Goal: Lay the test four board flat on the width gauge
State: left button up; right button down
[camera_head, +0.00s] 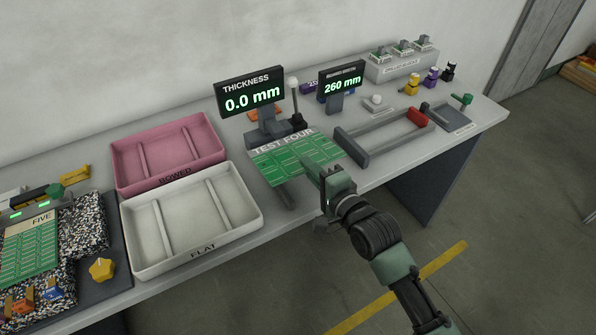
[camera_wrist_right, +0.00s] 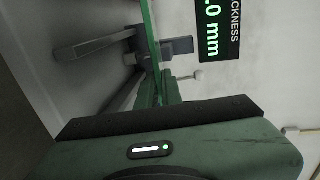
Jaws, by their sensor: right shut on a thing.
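The green TEST FOUR board (camera_head: 297,157) has a pale label strip along its far edge. My right gripper (camera_head: 325,172) is shut on its near right edge and holds it in front of the thickness gauge (camera_head: 268,125), which reads 0.0 mm. In the right wrist view the board (camera_wrist_right: 150,40) shows edge-on as a thin green strip. The width gauge (camera_head: 385,146), a grey frame with a red jaw block, lies on the bench to the right of the board. My left gripper is not in view.
A pink BOWED tray (camera_head: 166,125) and a white FLAT tray (camera_head: 250,178) stand left of the board, both empty. Board FIVE (camera_head: 30,255) sits at far left. Small fixtures (camera_head: 447,112) and a grey block with clamps (camera_head: 401,64) stand at right. The width gauge's middle looks clear.

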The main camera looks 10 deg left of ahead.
jog(key=s+d+r+p, duration=0.3)
jog(key=s+r+p, duration=0.1)
jog(key=p, duration=0.3)
jog(key=shift+s+d, duration=0.25)
jog(key=shift+s, duration=0.2)
jog(key=shift+r, duration=0.1)
